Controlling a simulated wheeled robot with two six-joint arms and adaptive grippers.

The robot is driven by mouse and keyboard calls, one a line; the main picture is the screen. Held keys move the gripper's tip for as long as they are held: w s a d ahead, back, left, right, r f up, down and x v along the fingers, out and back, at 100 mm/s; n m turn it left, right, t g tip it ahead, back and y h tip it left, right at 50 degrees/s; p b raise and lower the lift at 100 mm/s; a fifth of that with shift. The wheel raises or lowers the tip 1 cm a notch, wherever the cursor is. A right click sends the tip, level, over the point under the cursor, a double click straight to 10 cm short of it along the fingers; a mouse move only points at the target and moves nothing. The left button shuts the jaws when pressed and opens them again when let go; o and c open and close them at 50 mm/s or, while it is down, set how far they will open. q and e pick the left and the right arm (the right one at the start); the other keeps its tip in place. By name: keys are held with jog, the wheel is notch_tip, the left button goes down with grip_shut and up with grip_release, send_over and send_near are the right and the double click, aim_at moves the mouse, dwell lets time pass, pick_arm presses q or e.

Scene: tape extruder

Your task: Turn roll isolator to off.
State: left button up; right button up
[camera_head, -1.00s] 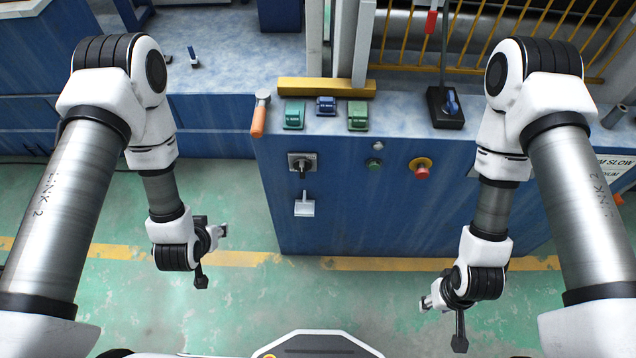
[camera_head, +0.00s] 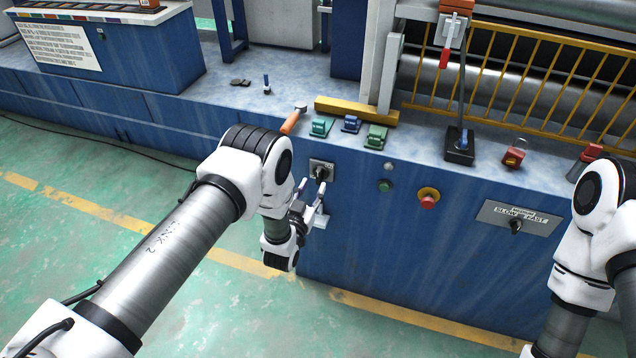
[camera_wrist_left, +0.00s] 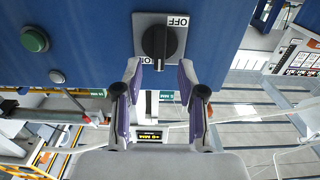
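The roll isolator (camera_head: 321,171) is a black rotary knob on a grey square plate on the blue cabinet front. In the left wrist view the knob (camera_wrist_left: 159,42) shows close up, with an OFF label at its upper right and an ON label at its lower left. Its grip bar looks roughly upright in that view; I cannot tell which label it points to. My left gripper (camera_head: 312,191) is open and empty just below and in front of the knob. In the left wrist view its fingertips (camera_wrist_left: 160,66) sit apart beneath the knob. My right gripper is out of view.
A green button (camera_head: 385,185) and a red emergency stop (camera_head: 428,199) sit right of the isolator. A speed panel (camera_head: 517,218) is farther right. An orange-handled tool (camera_head: 292,122) lies on the cabinet edge above.

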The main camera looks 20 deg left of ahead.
aim_at(317, 178)
pick_arm(q)
jog(key=w, duration=0.3)
jog(key=shift+w+d, duration=0.15)
jog(key=shift+w, duration=0.2)
jog(key=shift+w+f, duration=0.1)
jog(key=shift+c, duration=0.6)
grip_shut()
